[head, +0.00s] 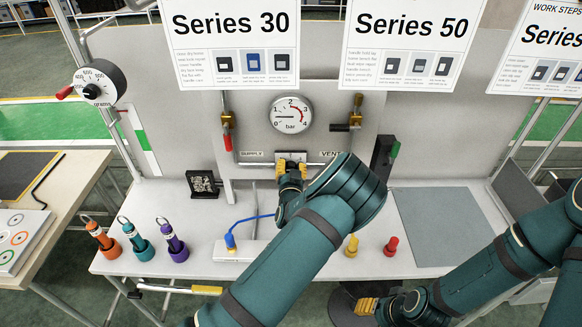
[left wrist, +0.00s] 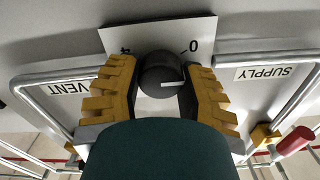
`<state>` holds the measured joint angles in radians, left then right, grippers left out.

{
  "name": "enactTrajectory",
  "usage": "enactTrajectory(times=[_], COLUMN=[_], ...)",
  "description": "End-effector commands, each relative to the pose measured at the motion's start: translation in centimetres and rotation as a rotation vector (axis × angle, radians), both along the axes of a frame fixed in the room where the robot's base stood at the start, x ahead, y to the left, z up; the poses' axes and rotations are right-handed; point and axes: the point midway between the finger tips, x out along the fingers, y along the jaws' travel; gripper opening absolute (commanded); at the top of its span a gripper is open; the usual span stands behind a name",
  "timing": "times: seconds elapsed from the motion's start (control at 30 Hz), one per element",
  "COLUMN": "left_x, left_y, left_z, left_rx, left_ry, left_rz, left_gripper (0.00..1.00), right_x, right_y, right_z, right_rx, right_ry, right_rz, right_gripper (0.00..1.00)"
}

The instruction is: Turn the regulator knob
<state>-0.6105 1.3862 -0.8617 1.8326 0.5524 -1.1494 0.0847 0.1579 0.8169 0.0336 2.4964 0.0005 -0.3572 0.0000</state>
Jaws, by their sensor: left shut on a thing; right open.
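The regulator knob (left wrist: 160,76) is a dark round knob with a white pointer line, set before a white scale plate (left wrist: 200,38) marked 0. In the left wrist view the yellow fingers of my left gripper (left wrist: 163,84) are on both sides of the knob, shut on it. The pointer line lies roughly level, toward the picture's right. In the head view my left gripper (head: 290,170) is at the panel (head: 335,130) and mostly hides the knob. The pressure gauge (head: 290,114) above it has its needle toward the left, low side. My right gripper (head: 366,305) is open and empty, low at the front.
A red-handled valve (head: 227,140) is by SUPPLY and a dark-handled valve (head: 348,127) by VENT. Orange, teal and purple tools (head: 138,238) stand at the table's left. Yellow and red pieces (head: 390,245) stand right of my left arm. A grey mat (head: 438,225) lies bare.

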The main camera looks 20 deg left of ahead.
Motion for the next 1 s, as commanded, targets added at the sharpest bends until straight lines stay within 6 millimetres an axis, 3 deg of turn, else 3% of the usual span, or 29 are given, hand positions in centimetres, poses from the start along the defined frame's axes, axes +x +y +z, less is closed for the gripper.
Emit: enactTrajectory(times=[0.47,1.0], left_x=[0.1,0.2], left_y=[0.0,-0.3], left_z=[-0.1,-0.3], left_rx=[0.085,0.536], left_ry=[0.02,0.148], left_rz=[0.0,0.0], left_gripper=[0.03,0.03], right_x=[0.0,0.1], right_y=[0.0,0.2], right_z=[-1.2,-6.2], right_rx=[-0.001,-0.009], right_ry=[0.0,0.001], right_rz=[-0.002,-0.004], right_gripper=[0.47,0.47])
